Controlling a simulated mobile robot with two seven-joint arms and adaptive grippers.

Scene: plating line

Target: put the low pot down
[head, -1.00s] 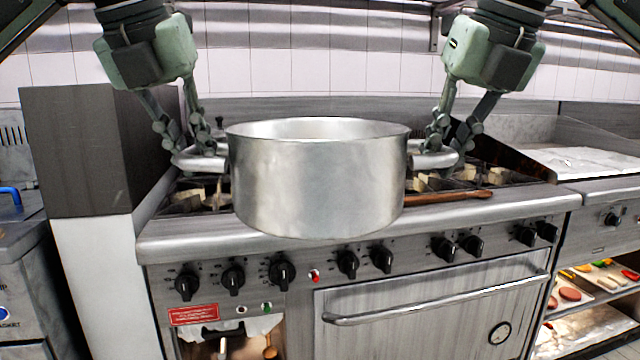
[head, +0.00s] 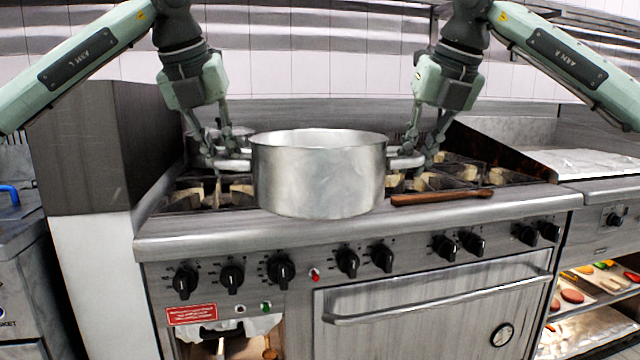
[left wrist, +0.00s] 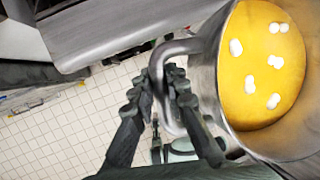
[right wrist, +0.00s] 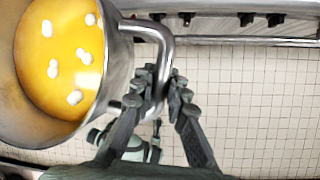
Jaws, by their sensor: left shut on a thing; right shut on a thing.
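The low pot (head: 318,178) is a wide steel pot, held level between my two grippers over the front of the stove (head: 350,228). Whether its base touches the stove cannot be told. My left gripper (head: 226,158) is shut on the pot's left handle, which also shows in the left wrist view (left wrist: 163,75). My right gripper (head: 418,160) is shut on the right handle, seen too in the right wrist view (right wrist: 160,85). The wrist views show yellow liquid with several white lumps inside the pot (left wrist: 262,65).
A wooden-handled utensil (head: 440,197) lies on the stove front to the right of the pot. Another metal pot (head: 236,133) stands behind on the left. Burner grates (head: 480,172) show at right. A tall dark panel (head: 90,150) bounds the left side.

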